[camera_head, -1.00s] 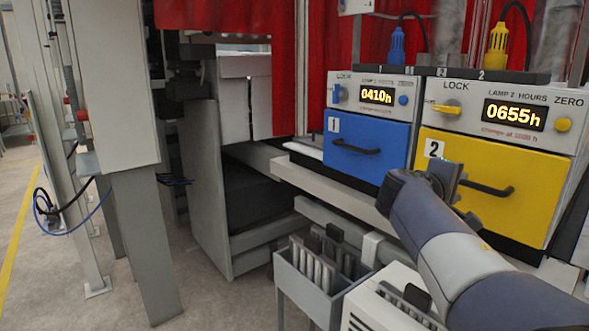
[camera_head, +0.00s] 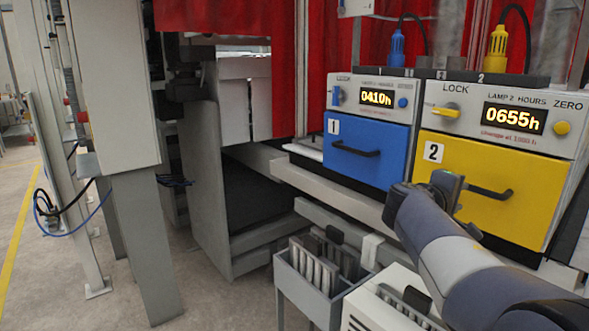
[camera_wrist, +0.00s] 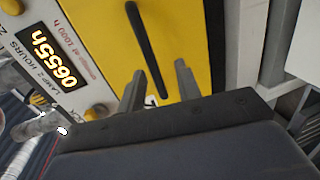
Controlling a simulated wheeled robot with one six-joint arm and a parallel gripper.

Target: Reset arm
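My arm (camera_head: 450,245) reaches in from the lower right in the head view. Whether any finger touches the drawer is hard to tell. Both drawers look closed.
The blue drawer (camera_head: 367,152), marked 1, is left of the yellow one, with a 0410h display (camera_head: 377,97) above it; the yellow unit's display (camera_head: 514,117) reads 0655h. A grey bin (camera_head: 312,284) of upright plates stands below. Open floor (camera_head: 210,300) lies at left.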

